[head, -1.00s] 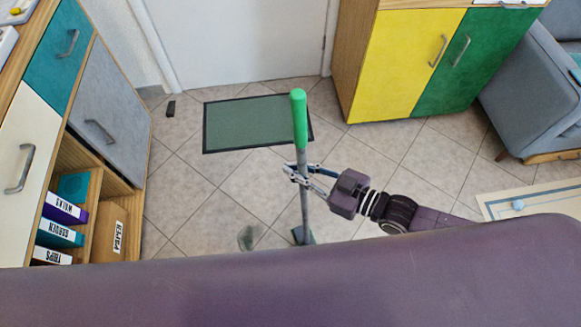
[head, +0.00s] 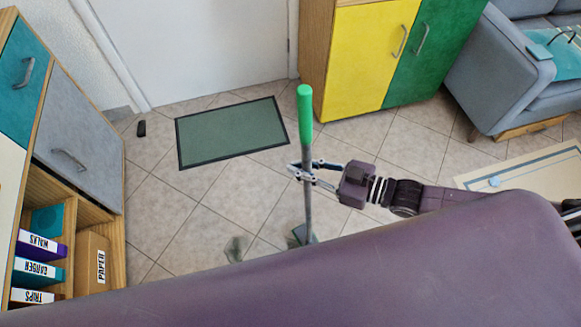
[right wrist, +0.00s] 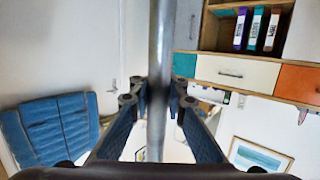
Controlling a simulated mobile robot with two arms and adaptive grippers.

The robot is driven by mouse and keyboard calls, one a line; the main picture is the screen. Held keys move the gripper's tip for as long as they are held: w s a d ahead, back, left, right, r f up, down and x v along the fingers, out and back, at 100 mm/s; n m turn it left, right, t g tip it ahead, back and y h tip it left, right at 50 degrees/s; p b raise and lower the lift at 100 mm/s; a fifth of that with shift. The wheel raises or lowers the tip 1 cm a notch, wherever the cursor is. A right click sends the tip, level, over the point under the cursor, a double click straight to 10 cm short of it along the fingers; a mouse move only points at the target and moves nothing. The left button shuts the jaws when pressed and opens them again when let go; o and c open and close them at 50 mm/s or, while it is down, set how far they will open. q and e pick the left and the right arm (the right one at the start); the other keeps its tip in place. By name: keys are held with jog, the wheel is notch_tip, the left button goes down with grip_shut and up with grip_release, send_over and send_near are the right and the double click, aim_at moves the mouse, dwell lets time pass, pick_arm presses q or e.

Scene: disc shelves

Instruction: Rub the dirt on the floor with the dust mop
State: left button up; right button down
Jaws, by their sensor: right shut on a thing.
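The dust mop (head: 305,120) stands nearly upright, with a green grip on top of a grey pole. My right gripper (head: 303,172) is shut on the pole below the green grip. In the right wrist view the pole (right wrist: 160,75) runs between the fingers (right wrist: 158,95). The mop's dark green head (head: 302,236) is low by the floor, partly hidden by my purple body; I cannot tell whether it touches. A dark smudge of dirt (head: 236,248) is on the tiles just left of the mop head. My left gripper is not in view.
A green doormat (head: 232,132) lies before the white door. A small black object (head: 141,128) is on the floor near the left cabinet (head: 75,125). A yellow and green cabinet (head: 365,60) and a grey-blue sofa (head: 500,85) stand right. Tiles between are clear.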

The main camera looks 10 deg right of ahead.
jog(key=shift+s+p, duration=1.35)
jog(key=shift+s, duration=0.65)
jog(key=s+a+p, duration=0.1)
jog(key=a+p, duration=0.2)
jog(key=a, duration=2.9)
dwell(1.0)
jog(key=shift+s+r, duration=0.1)
